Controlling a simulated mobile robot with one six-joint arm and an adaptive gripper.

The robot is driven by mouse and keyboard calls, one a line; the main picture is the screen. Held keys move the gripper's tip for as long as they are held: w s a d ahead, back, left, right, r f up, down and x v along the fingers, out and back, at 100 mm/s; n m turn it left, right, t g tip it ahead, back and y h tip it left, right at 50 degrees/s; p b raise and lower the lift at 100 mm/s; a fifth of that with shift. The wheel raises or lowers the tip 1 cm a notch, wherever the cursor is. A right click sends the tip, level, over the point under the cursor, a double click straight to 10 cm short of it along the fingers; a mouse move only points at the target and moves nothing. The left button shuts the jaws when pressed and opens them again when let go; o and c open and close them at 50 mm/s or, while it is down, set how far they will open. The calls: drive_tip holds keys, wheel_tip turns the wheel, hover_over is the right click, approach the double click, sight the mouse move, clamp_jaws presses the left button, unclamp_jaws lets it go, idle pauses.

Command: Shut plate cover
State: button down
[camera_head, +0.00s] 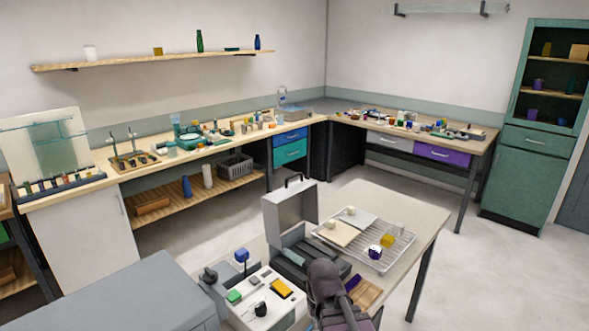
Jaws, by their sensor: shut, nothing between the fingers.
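A grey plate cover (290,210) with a dark handle on its top edge stands raised, about upright, at the left edge of the near table. My gripper cannot be made out; only arm links show.
A wire rack (398,250) with pale plates and small items lies right of the cover on the near table (425,222). A white device (262,312) with coloured buttons stands in front. A grey cabinet (130,295) fills the lower left. Open floor lies beyond the table.

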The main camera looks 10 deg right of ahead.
drive_tip(key=w+d+r+n+t+y+p, duration=0.1)
drive_tip(key=w+r+n+t+y+p, duration=0.1)
drive_tip(key=w+r+p, duration=1.2)
drive_tip(key=w+d+r+n+t+y+p, duration=0.1)
drive_tip(key=w+r+n+t+y+p, duration=0.2)
drive_tip(key=w+r+p, duration=1.1)
drive_tip(key=w+r+n+t, duration=0.1)
drive_tip(key=w+r, duration=0.2)
drive_tip(key=w, duration=0.3)
drive_tip(key=w+r+t, duration=0.1)
drive_tip(key=w+r, duration=0.3)
drive_tip(key=w, duration=0.1)
drive_tip(key=shift+w+d+r+n+p, duration=0.2)
drive_tip(key=shift+w+d+n+p, duration=0.2)
drive_tip(key=shift+f, duration=0.1)
drive_tip(key=b, duration=0.9)
hover_over(292, 184)
drive_tip(key=shift+w+d+f, duration=0.1)
drive_tip(key=shift+f, duration=2.05)
drive_tip(key=shift+w+d+f, duration=0.1)
drive_tip(key=shift+f, duration=2.05)
drive_tip(key=shift+s+a, duration=0.1)
drive_tip(key=shift+s, duration=0.05)
